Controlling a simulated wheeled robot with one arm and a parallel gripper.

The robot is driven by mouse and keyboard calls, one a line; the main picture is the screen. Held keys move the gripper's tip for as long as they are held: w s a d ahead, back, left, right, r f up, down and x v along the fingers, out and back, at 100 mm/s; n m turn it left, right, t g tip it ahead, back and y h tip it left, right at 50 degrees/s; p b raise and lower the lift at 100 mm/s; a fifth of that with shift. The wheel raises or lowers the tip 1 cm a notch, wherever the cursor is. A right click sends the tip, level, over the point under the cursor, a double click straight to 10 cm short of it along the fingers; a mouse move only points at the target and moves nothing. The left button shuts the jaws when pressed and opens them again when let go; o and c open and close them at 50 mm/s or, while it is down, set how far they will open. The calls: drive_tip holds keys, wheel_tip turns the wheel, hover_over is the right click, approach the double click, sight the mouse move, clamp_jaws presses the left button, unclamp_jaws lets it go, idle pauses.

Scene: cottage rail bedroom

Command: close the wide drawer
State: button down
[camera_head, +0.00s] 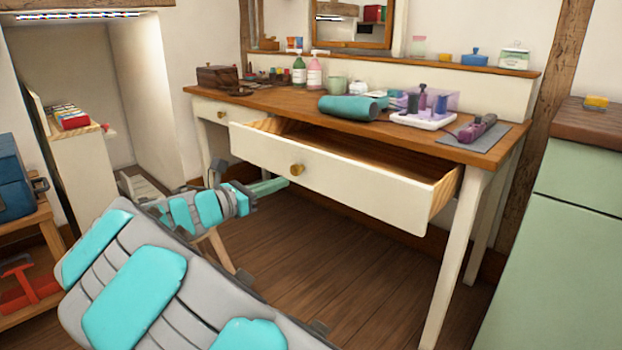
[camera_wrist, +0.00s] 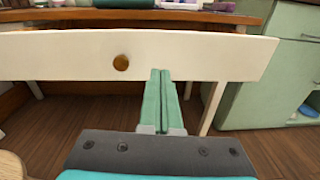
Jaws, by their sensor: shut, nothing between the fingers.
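The wide drawer (camera_head: 345,178) has a cream front and a round brass knob (camera_head: 297,169). It stands open, pulled out from the dressing table (camera_head: 482,151), and its wooden inside shows. In the wrist view the drawer front (camera_wrist: 200,56) spans the picture, with the knob (camera_wrist: 121,62) left of my fingers. My gripper (camera_head: 284,184) is shut and empty, low at the drawer front, just below and left of the knob in the head view. In the wrist view its green fingertips (camera_wrist: 160,74) overlap the lower part of the drawer front. I cannot tell whether they touch it.
Bottles, a teal roll (camera_head: 353,106) and a white tray (camera_head: 424,118) stand on the tabletop. A green cabinet (camera_head: 560,220) is at the right. A wooden shelf with a blue box (camera_head: 14,185) is at the left. The floor under the table is mostly clear.

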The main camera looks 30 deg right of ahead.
sight(318, 162)
drive_tip(key=shift+n+t, duration=0.5)
drive_tip(key=shift+n, duration=0.1)
drive_tip(key=x, duration=0.4)
drive_tip(key=w+b+x, duration=0.1)
drive_tip(key=x, duration=0.7)
drive_tip(key=shift+w+b, duration=0.35)
drive_tip(key=shift+w, duration=0.05)
drive_tip(key=shift+d, duration=0.1)
drive_tip(key=p+x, duration=0.7)
drive_tip(key=x, duration=1.1)
drive_tip(key=shift+d+p, duration=0.15)
drive_tip(key=shift+p, duration=0.25)
drive_tip(key=shift+w+d+r, duration=0.15)
drive_tip(key=shift+w+d, duration=0.05)
drive_tip(key=shift+d, duration=0.3)
drive_tip(key=shift+r, duration=0.15)
